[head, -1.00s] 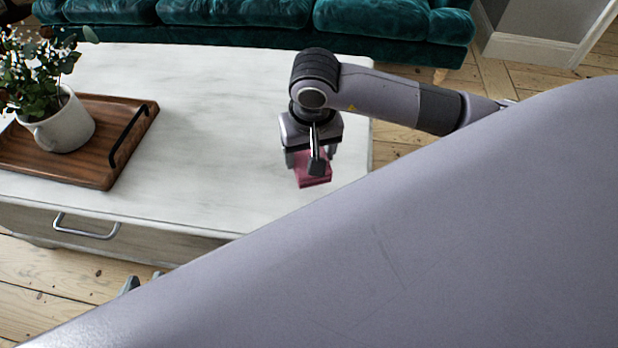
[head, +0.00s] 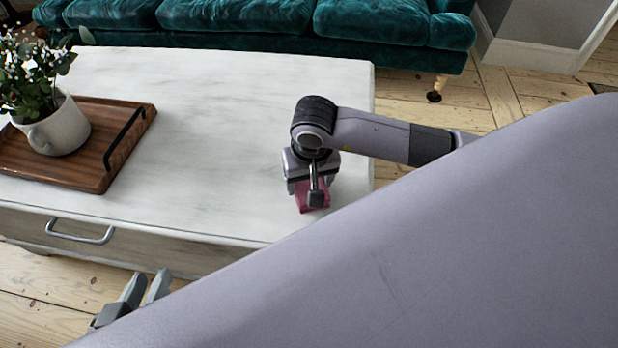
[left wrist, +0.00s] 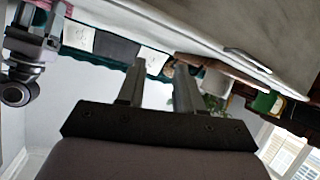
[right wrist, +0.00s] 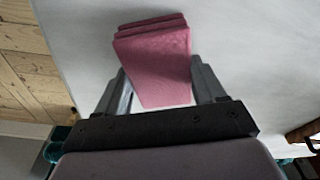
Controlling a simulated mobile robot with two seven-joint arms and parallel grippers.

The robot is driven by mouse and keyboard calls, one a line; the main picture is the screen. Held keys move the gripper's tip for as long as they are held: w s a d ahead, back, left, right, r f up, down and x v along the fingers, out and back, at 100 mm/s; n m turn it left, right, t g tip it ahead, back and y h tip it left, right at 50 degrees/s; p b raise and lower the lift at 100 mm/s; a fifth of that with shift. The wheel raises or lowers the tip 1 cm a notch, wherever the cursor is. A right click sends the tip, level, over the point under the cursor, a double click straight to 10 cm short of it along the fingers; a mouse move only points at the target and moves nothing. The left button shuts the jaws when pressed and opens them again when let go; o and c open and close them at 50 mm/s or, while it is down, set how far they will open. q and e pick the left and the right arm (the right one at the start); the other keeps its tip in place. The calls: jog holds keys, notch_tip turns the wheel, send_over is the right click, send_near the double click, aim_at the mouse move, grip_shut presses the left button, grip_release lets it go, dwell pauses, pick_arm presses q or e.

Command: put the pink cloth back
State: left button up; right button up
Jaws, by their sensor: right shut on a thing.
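The pink cloth (head: 313,195) is a small folded block near the front right corner of the white table. My right gripper (head: 314,190) points down over it and is shut on it. In the right wrist view the cloth (right wrist: 155,60) sits between the two fingers, its folded layers showing at the far end. I cannot tell whether it touches the tabletop. My left gripper (head: 150,288) is low, in front of the table, with its fingers apart. In the left wrist view nothing is between those fingers (left wrist: 157,85).
The white table (head: 210,130) has a wide clear middle. A wooden tray (head: 95,180) with a white potted plant (head: 58,125) stands at its left. A drawer handle (head: 80,232) sticks out in front. A green sofa (head: 240,18) stands behind.

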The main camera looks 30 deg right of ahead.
jog(key=o, duration=0.9)
jog(key=shift+o, duration=0.2)
